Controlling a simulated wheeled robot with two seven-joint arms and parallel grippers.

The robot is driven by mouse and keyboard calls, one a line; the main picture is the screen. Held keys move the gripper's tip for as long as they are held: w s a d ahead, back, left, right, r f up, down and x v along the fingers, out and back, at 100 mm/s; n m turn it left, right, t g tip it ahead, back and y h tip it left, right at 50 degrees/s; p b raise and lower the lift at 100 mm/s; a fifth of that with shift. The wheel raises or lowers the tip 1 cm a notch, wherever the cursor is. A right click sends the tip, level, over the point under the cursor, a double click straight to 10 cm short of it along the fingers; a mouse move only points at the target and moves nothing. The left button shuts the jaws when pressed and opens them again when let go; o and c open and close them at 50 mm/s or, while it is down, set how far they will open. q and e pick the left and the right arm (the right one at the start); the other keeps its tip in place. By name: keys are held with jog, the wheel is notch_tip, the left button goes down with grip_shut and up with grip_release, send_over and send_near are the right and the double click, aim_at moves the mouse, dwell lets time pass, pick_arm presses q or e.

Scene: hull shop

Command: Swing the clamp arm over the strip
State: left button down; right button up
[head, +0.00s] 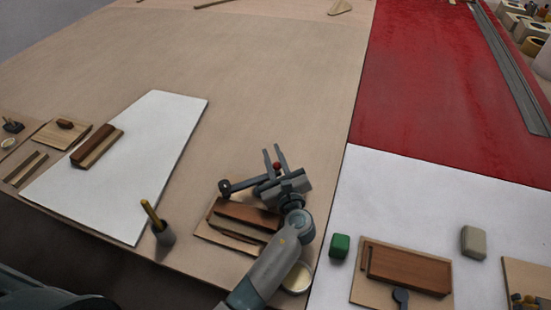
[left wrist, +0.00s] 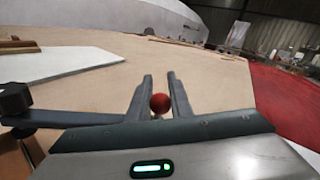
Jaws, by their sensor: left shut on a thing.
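The clamp arm (head: 244,184) is a dark bar with a round pivot at its left end and a red ball knob (head: 277,165) at its other end. My left gripper (head: 275,160) is shut on the red knob, which shows between the two fingers in the left wrist view (left wrist: 160,103). The bar runs along the far side of a wooden fixture with a reddish-brown block (head: 248,212). A thin wood strip (head: 237,234) seems to lie along the near side of that block, partly hidden by my left arm. The bar does not appear to cross the strip. My right gripper is out of view.
A grey cup with a brass-coloured stick (head: 165,236) stands left of the fixture. A round dish (head: 298,278) sits close to my forearm. A green block (head: 340,246) and a second wooden fixture (head: 366,292) lie right. Bare tan table (head: 230,80) stretches beyond the clamp.

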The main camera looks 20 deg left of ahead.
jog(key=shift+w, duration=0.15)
pick_arm(q)
jog(key=c, duration=1.6)
grip_release()
jog(key=shift+a, duration=0.1)
